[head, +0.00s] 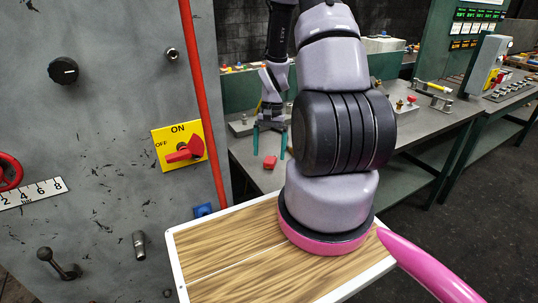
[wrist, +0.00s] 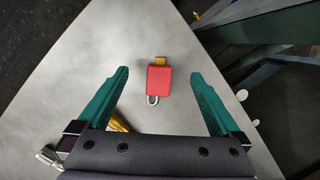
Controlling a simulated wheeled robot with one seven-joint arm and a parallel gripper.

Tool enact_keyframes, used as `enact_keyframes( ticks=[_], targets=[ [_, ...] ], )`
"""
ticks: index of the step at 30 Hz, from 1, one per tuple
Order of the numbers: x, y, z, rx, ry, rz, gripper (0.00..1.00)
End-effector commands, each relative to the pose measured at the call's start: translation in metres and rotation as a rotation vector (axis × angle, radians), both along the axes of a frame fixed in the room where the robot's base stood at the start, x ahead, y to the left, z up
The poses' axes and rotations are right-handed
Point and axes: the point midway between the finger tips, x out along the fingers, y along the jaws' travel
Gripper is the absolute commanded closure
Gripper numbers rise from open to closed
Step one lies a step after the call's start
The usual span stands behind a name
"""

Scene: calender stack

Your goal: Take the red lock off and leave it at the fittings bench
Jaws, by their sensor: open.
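The red lock (wrist: 158,79) lies on the grey top of the bench (wrist: 75,75), with its silver shackle toward my gripper and a small yellow piece at its far end. It also shows on the bench in the head view (head: 269,162), just below the fingertips. My gripper (head: 270,141) is open and points down, its teal fingers apart on either side of the lock in the wrist view, with nothing between them held. The yellow ON/OFF plate (head: 162,136) on the grey machine panel has a red switch handle (head: 183,152), with no lock visible on it.
A red vertical pipe (head: 203,100) runs along the panel's edge. A wood-topped surface with a white rim (head: 172,262) is in front. Small fittings (head: 406,106) stand on the bench to the right of my arm. A control box (head: 487,65) stands farther right. Dark floor lies at the right.

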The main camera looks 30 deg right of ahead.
Motion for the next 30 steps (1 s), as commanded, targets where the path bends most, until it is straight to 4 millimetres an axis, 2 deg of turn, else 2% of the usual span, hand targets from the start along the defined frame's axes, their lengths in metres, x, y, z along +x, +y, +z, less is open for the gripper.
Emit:
enact_keyframes(
  ticks=[15, 30],
  targets=[
    [0.005, -0.005, 0.029, -0.001, -0.001, -0.001, 0.00],
    [0.005, -0.005, 0.031, 0.000, 0.000, 0.000, 0.00]
  ],
)
